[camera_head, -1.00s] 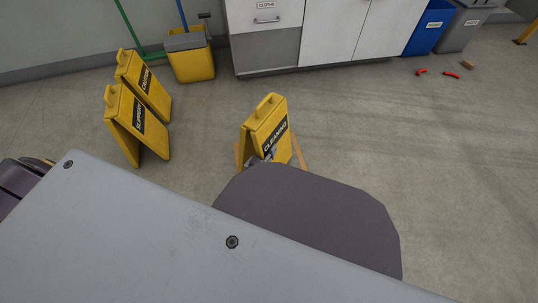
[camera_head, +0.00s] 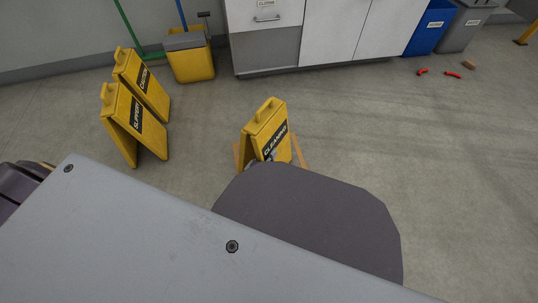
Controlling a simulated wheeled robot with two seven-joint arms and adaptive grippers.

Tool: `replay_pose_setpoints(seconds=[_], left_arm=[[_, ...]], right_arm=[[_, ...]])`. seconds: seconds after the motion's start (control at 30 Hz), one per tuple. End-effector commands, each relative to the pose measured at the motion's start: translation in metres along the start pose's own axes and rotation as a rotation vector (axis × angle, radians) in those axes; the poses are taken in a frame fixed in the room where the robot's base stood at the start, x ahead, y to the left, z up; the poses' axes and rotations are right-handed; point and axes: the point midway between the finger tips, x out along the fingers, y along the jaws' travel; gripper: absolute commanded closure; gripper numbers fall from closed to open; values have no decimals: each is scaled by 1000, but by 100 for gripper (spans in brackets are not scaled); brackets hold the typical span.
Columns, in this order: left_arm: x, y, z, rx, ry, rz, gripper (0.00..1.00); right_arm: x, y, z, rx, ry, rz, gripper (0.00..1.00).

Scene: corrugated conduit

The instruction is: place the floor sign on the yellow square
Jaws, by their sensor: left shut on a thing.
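A yellow A-frame floor sign marked CLEANING (camera_head: 262,127) stands at the picture's middle, its handle up. It stands within the yellow square (camera_head: 299,153), a taped outline on the floor. Only the outline's sides show past the sign; its near part is hidden behind my own body. My left gripper (camera_head: 266,162) shows only as a small grey piece low on the sign's face; it is shut on the sign, with its fingers mostly hidden. My right gripper is out of view.
Yellow signs marked SLIPPERY (camera_head: 132,123) and CAUTION (camera_head: 143,80) stand close together at left. A yellow mop bucket (camera_head: 192,65) and white cabinets (camera_head: 330,35) line the wall. Blue (camera_head: 430,27) and grey (camera_head: 466,27) bins stand at back right. The floor at right is mostly clear.

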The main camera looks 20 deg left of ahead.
Motion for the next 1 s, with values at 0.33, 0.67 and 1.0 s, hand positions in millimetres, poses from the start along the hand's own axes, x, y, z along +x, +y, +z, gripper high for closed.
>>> replay_pose_setpoints(seconds=[0.33,0.67,1.0], left_arm=[[2,0,-3,2,7,2,100],[0,0,2,0,-1,0,52],[0,0,1,0,0,0,52]], right_arm=[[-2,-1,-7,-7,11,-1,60],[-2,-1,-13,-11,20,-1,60],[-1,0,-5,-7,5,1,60]])
